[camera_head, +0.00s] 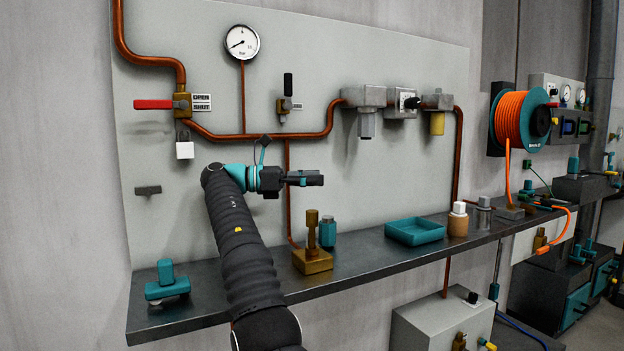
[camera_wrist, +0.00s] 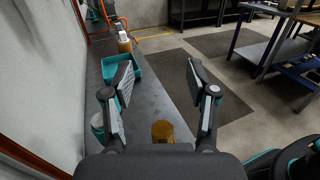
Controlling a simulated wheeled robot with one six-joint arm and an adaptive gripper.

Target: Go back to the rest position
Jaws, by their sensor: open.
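My gripper (camera_head: 304,178) is held out above the shelf, pointing right along the wall panel. In the wrist view my gripper (camera_wrist: 158,95) has its two fingers wide apart with nothing between them. The dark shelf (camera_head: 365,270) runs below it. A brass fitting on a square base (camera_head: 313,260) stands on the shelf under the gripper, apart from it. In the wrist view, part of a brass thing (camera_wrist: 163,132) shows low between the fingers. A small teal bottle (camera_head: 328,232) stands beside the brass fitting.
A panel with copper pipes, a gauge (camera_head: 242,42) and a red-handled valve (camera_head: 160,104) is behind the arm. A teal tray (camera_head: 415,232), a brown bottle (camera_head: 458,220) and a teal item (camera_head: 167,283) sit on the shelf. An orange hose reel (camera_head: 518,118) hangs at right.

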